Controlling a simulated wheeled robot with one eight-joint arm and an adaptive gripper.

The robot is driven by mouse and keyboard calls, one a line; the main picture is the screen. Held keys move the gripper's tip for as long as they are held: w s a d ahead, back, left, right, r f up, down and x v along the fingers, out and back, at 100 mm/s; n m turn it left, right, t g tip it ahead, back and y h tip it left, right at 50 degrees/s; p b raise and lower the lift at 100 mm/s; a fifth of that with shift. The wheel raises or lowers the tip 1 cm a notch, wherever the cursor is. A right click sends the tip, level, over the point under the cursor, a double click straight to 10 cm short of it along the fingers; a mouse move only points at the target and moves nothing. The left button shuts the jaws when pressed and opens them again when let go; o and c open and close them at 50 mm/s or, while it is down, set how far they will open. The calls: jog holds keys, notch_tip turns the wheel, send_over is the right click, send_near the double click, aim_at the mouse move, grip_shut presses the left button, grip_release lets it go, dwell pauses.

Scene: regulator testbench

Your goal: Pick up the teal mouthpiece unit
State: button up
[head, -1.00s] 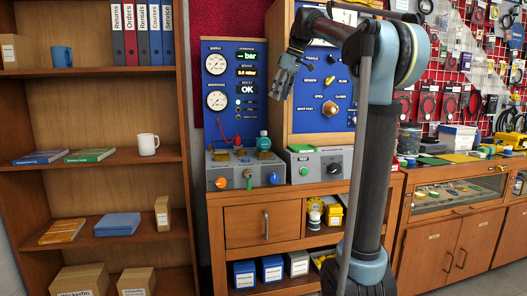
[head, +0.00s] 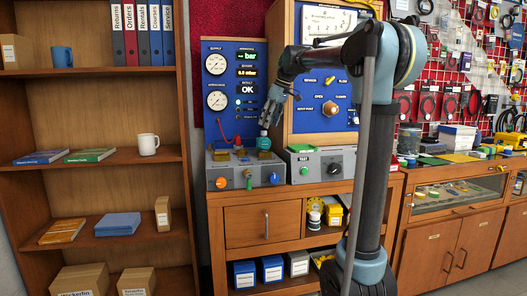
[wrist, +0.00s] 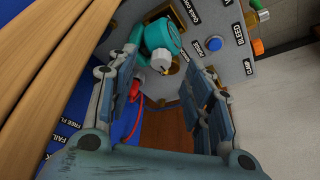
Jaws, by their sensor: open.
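The teal mouthpiece unit (head: 263,143) sits on the grey bench box (head: 245,175), at a brass-coloured block near the box's back right. In the wrist view the unit (wrist: 160,36) is a round teal body with a pale, whitish nozzle, just beyond the fingertips. My gripper (head: 267,121) is right above the unit in the head view, pointing down. In the wrist view its two fingers (wrist: 160,78) are spread apart with nothing between them. Contact with the unit cannot be seen.
A blue gauge panel (head: 233,90) stands behind the box. A red hose (wrist: 135,88) runs beside the left finger. A second grey box (head: 320,164) stands to the right. The wooden shelf (head: 110,157) is at left.

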send_over(263, 146)
jog(key=w, duration=0.2)
jog(key=f, duration=0.4)
jog(key=shift+s+d+f, duration=0.1)
jog(key=shift+d, duration=0.25)
jog(key=shift+c, duration=0.3)
grip_shut()
